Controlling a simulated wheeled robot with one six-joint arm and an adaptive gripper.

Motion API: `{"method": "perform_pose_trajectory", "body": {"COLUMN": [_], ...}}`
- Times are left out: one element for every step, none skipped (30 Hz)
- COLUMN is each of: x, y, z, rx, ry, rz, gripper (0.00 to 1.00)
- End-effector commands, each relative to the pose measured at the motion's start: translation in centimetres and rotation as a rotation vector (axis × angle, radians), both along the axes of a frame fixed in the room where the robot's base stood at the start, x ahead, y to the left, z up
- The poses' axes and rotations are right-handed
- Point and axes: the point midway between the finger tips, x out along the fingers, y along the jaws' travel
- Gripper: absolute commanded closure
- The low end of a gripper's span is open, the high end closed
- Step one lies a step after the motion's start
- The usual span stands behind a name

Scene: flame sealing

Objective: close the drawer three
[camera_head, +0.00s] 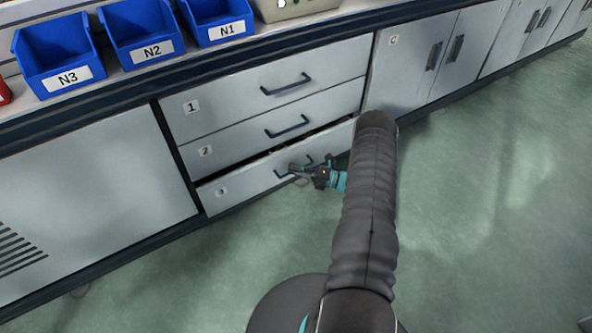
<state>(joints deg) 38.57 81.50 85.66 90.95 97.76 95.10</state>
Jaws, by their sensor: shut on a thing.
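Drawer three (245,188) is the lowest of a stack of light grey drawers in the lab bench, marked with a small "3" label at its left. It stands slightly open, with a dark gap above its front edge. My gripper (292,170) is at the dark handle (282,174) of drawer three, shut on it. My arm covers the right end of the drawer front.
Drawer one (235,107) and drawer two (240,140) above look shut. Blue bins N3 (55,50), N2 (140,30) and N1 (215,15) stand on the bench top. A cupboard marked C (410,75) is to the right. The green floor (500,220) is clear.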

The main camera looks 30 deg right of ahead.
Motion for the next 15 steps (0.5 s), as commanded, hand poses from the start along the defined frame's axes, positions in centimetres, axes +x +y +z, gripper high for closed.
{"method": "perform_pose_trajectory", "body": {"x": [0.3,0.5,0.8,1.2,1.6,2.2,2.6,3.1,3.6,3.9,4.1,4.4,4.4,4.5,4.5], "y": [0.0,0.0,0.1,0.1,0.2,0.2,0.3,0.3,0.3,0.4,0.4,0.4,0.4,0.4,0.5], "z": [-0.2,-0.2,-0.3,-0.4,-0.5,-0.6,-0.6,-0.6,-0.6,-0.5,-0.4,-0.3,-0.2,-0.1,0.0], "rx": [-0.002,-0.002,-0.002,-0.004,-0.005,-0.005,-0.004,-0.005,-0.005,-0.004,-0.004,-0.003,-0.003,-0.003,-0.004], "ry": [0.000,0.000,-0.001,-0.001,-0.002,-0.002,-0.002,-0.003,-0.003,-0.002,-0.002,-0.001,-0.001,-0.001,0.000], "rz": [0.001,0.001,0.002,0.001,0.002,0.002,0.001,0.001,0.001,0.000,-0.001,-0.002,-0.002,-0.003,-0.003], "gripper": [1.00,1.00,1.00,1.00,1.00,1.00,1.00,1.00,1.00,1.00,1.00,1.00,1.00,1.00,1.00]}}
